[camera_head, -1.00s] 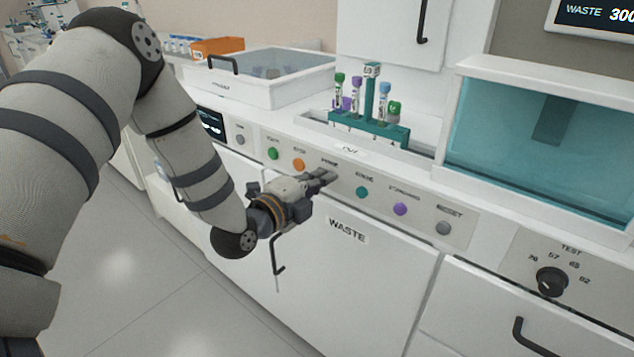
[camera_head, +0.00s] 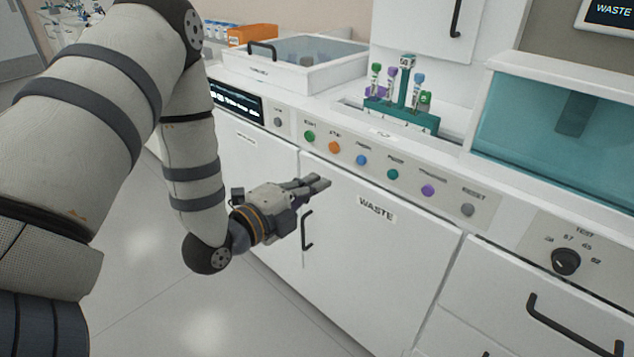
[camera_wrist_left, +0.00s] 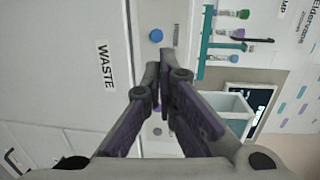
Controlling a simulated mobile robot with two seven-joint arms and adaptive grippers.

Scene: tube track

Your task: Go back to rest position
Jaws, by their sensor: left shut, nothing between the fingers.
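My left gripper (camera_head: 318,184) is shut and empty. In the head view it hangs in front of the cabinet, below the row of coloured buttons and left of the WASTE label. In the left wrist view its fingertips (camera_wrist_left: 158,75) meet near the blue button (camera_wrist_left: 156,35). The blue button also shows in the head view (camera_head: 361,160), apart from the gripper. My right gripper is not in view.
The WASTE door (camera_head: 350,250) has a black handle (camera_head: 307,230) close to my left gripper. A teal tube rack (camera_head: 402,115) with several capped tubes stands on the counter. A lidded white box (camera_head: 300,75) is behind. Open floor (camera_head: 190,300) lies left.

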